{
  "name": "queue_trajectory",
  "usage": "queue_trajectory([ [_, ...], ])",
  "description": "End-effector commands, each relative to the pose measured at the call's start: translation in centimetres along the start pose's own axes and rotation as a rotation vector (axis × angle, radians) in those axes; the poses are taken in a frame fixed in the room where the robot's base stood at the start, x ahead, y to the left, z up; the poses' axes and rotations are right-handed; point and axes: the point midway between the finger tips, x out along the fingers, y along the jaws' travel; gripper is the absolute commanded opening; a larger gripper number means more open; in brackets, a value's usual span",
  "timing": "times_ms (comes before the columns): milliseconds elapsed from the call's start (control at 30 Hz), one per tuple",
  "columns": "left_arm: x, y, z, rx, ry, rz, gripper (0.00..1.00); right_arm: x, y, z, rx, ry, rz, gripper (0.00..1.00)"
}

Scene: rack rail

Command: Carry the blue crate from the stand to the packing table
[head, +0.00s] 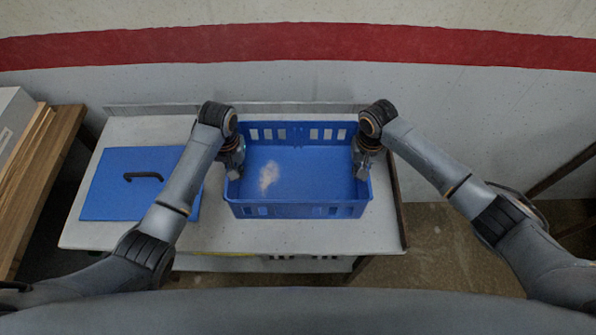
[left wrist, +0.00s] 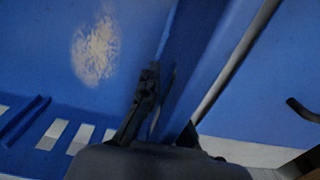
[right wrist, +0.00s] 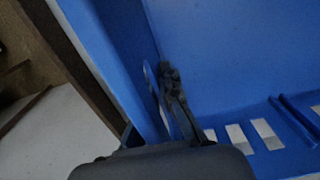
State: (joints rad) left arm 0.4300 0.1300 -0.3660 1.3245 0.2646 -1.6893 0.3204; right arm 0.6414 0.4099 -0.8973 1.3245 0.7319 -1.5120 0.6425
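The blue crate (head: 297,211) is upright on a pale-topped stand (head: 150,232). It is open at the top and empty except for a whitish patch on its floor. My left gripper (head: 233,172) is at its left wall, with one finger inside and one outside; the left wrist view shows it closed on that wall (left wrist: 200,50). My right gripper (head: 363,170) is closed the same way on the right wall (right wrist: 118,60). The outer fingers are mostly hidden. I see no clear gap under the crate. No packing table can be identified.
A blue panel (head: 110,190) with a black handle lies left of the crate, on the same top. A wooden surface (head: 45,165) stands at the far left. A wall with a red stripe (head: 300,42) is behind. Floor shows at the right.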

Motion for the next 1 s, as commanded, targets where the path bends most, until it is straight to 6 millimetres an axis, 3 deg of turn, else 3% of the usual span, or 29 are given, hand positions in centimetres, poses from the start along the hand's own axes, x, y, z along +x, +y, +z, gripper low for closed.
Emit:
queue_trajectory([
  [333,-0.8,0.0,-0.1,0.000,0.002,0.000,0.00,-0.8,0.0,-0.1,0.000,0.002,0.000,0.00],
  [800,-4.8,0.0,-0.1,-0.001,0.002,-0.001,0.00,-4.8,0.0,-0.1,0.001,0.001,0.000,0.00],
  [1000,-5.2,-0.1,-0.1,-0.001,0.001,-0.001,0.00,-5.2,0.0,-0.1,0.001,0.001,0.000,0.00],
])
